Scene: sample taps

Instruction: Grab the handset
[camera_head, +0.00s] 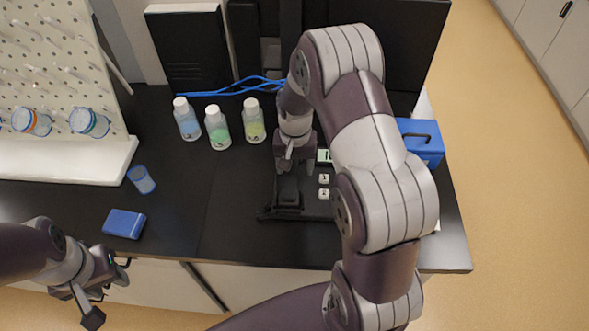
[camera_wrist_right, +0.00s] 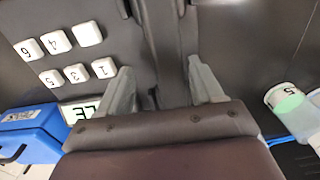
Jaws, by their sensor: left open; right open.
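The black desk phone (camera_head: 268,214) sits on the black bench, partly hidden behind my right arm. Its dark handset (camera_head: 288,190) lies along its left side, and in the right wrist view it runs between the fingers (camera_wrist_right: 163,38). My right gripper (camera_head: 295,164) points down over the far end of the handset, open. Its fingers (camera_wrist_right: 165,88) stand apart on either side of the handset; I cannot tell whether they touch it. White number keys (camera_wrist_right: 77,72) and a display (camera_wrist_right: 80,111) show beside it. My left gripper (camera_head: 108,291) is open and empty, off the bench's front edge.
Three capped bottles (camera_head: 218,128) stand behind the phone, left of my right arm. A blue case (camera_head: 420,140) is to the right. A blue box (camera_head: 125,223) and blue cup (camera_head: 141,179) are at left, near a pegboard (camera_head: 55,60). The bench between is clear.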

